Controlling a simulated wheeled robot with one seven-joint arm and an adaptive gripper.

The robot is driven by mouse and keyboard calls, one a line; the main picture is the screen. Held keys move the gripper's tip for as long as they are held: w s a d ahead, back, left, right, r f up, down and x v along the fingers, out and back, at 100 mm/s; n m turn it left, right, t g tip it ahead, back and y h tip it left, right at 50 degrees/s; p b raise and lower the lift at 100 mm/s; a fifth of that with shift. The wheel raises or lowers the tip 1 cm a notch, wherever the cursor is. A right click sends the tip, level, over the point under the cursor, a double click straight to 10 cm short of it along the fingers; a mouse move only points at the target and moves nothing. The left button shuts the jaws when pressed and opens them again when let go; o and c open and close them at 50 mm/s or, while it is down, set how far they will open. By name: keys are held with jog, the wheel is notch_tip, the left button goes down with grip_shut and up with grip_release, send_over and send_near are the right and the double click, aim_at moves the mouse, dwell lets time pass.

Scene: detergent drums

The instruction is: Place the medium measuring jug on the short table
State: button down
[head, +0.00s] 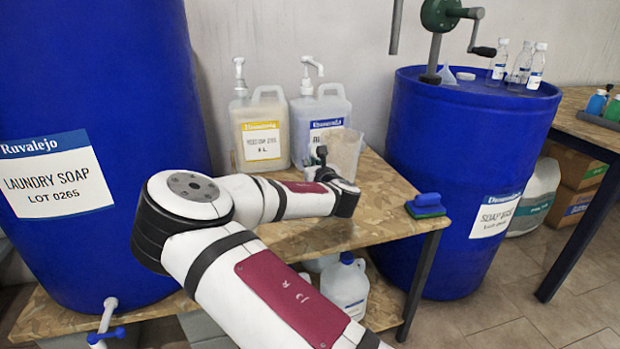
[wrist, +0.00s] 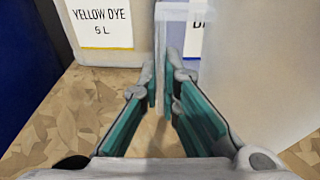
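A translucent measuring jug (head: 346,150) is on the chipboard table (head: 385,205) in front of the dye containers. In the wrist view its cloudy body (wrist: 258,75) fills the right side, and its handle runs down the middle. My gripper (wrist: 163,95) has its teal-padded fingers on either side of the handle, close against it, and looks shut on it. In the head view my wrist hides most of the fingers. A second chipboard table (head: 580,128) is at the right edge. The frames do not settle which one is the short table.
Yellow (head: 262,135) and blue dye containers (head: 322,112) stand behind the jug. Blue drums stand left (head: 95,200) and right (head: 450,150); the right one carries bottles and a hand pump.

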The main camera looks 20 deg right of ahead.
jog(key=shift+s+f+b, duration=0.1)
jog(key=shift+f+b, duration=0.6)
jog(key=shift+f, duration=1.05)
jog(key=shift+f, duration=0.2)
jog(key=c, duration=1.8)
grip_release()
jog(key=shift+r, duration=0.1)
jog(key=shift+r, duration=0.15)
jog(key=s+p, duration=0.1)
jog(key=s, duration=0.3)
jog(key=s+r+p, duration=0.1)
jog(key=s, duration=0.3)
jog(key=s+p, duration=0.1)
jog(key=s, duration=0.3)
jog(key=shift+r+p, duration=0.3)
jog(key=shift+r, duration=0.05)
